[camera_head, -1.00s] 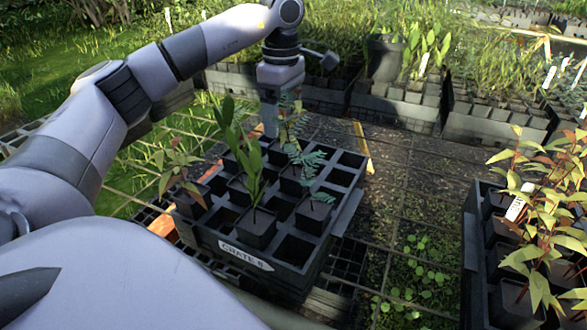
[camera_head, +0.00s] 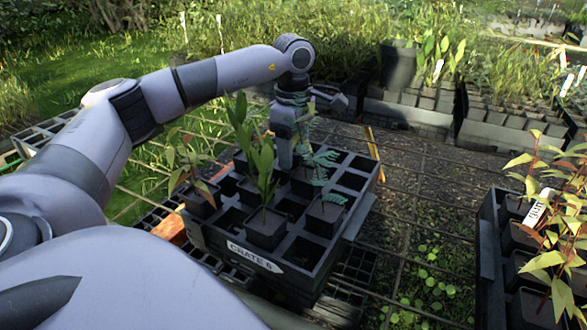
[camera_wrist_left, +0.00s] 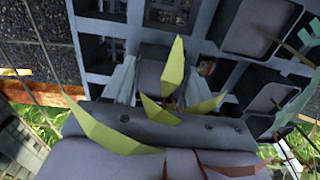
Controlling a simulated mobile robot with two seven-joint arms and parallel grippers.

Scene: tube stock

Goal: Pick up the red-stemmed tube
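My left gripper (camera_head: 286,158) points down at the back part of the black crate labelled CRATE 6 (camera_head: 225,242), partly hidden by leaves. In the left wrist view its two pale fingers (camera_wrist_left: 160,88) stand apart, one on each side of a dark square tube (camera_wrist_left: 152,68). A plant with yellow-green leaves (camera_wrist_left: 176,68) and bits of reddish stem rises there, close to the camera. I see no clear grip on the tube. In the head view, a plant with reddish leaves and stem (camera_head: 187,163) stands in a tube at the crate's left corner. My right gripper is not in view.
The crate also holds a broad-leaved green plant (camera_head: 262,172) and a feathery one (camera_head: 322,168), close to the gripper. Several cells are empty. Another crate with tall red-stemmed plants (camera_head: 560,215) stands at the right. Planted trays (camera_head: 420,122) line the back.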

